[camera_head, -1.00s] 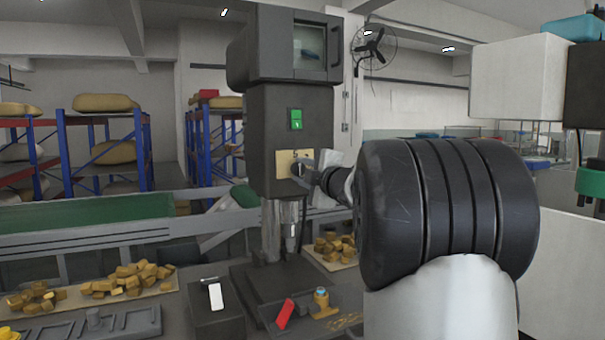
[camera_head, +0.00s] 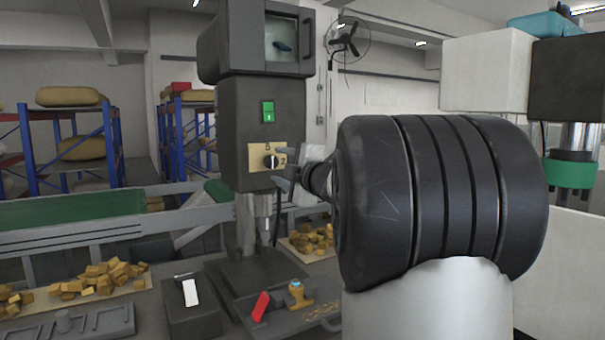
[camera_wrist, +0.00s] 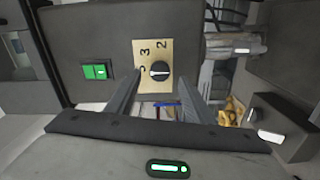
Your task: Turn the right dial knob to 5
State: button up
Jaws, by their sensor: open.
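The dial knob (camera_head: 270,161) is black with a white line. It sits on a tan number plate (camera_head: 256,152) on the front of a dark grey machine (camera_head: 240,110). In the wrist view the knob (camera_wrist: 159,70) shows with the numbers 2, 3 and 5 on its plate (camera_wrist: 152,47). The white line lies roughly along the direction of the 5; I cannot tell which end is the pointer. My gripper (camera_head: 284,168) is open, just right of the knob in the head view. In the wrist view its fingers (camera_wrist: 160,78) reach to either side of the knob, apparently apart from it.
A green switch (camera_head: 267,111) is above the plate. A drill-like spindle (camera_head: 264,215) hangs below the machine head. A black box (camera_head: 190,312) stands at front left.

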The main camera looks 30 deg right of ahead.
jog(key=s+p, duration=0.1)
jog(key=s, duration=1.3)
jog(key=shift+d, duration=0.25)
jog(key=shift+w, duration=0.1)
